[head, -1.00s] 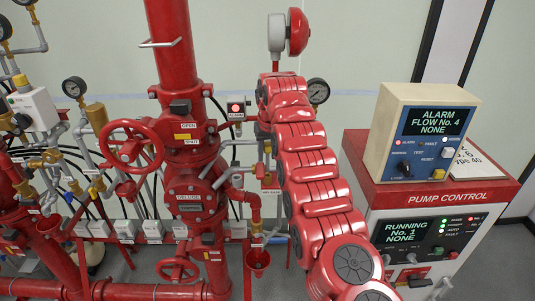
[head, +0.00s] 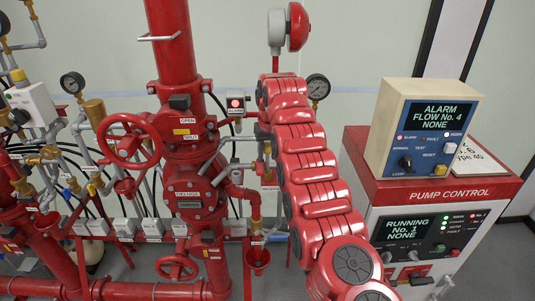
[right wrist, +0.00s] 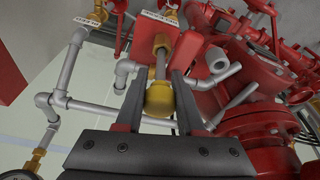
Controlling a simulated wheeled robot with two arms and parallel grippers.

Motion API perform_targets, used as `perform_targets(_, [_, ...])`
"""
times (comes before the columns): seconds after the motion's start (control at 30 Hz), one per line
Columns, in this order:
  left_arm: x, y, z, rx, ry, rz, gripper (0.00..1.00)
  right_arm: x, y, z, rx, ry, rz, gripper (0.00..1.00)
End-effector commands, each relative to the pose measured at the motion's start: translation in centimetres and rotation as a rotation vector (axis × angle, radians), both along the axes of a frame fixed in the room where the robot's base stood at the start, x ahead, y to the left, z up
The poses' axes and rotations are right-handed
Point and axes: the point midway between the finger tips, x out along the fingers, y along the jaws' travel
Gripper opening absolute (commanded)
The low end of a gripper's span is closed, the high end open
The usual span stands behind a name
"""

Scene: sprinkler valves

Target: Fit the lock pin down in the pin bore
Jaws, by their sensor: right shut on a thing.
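My right gripper (right wrist: 158,88) shows in the right wrist view with its dark fingers on either side of a brass knob. It is shut on this knob, which looks like the head of the lock pin (right wrist: 159,100). A grey shaft runs from the knob toward a red block (right wrist: 143,38) with a brass part in it. The pin bore cannot be made out clearly, and I cannot tell whether the shaft tip is inside it. In the head view my red right arm hides most of this area, and the gripper hardly shows. My left gripper is not in view.
Grey pipes (right wrist: 66,70) and red valve bodies (right wrist: 265,120) crowd the fingers in the wrist view. In the head view, a red handwheel (head: 128,140) stands left of my arm. A pump control cabinet (head: 440,192) carrying an alarm box (head: 397,105) stands right.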

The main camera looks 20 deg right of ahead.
Motion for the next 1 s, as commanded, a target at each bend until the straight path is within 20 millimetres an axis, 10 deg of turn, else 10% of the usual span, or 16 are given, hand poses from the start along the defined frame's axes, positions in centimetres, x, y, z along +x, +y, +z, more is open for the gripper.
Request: perform_targets(1.0, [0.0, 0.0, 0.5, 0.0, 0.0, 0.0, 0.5, 0.0, 0.0, 1.1, 0.0, 0.0, 0.003, 0.0])
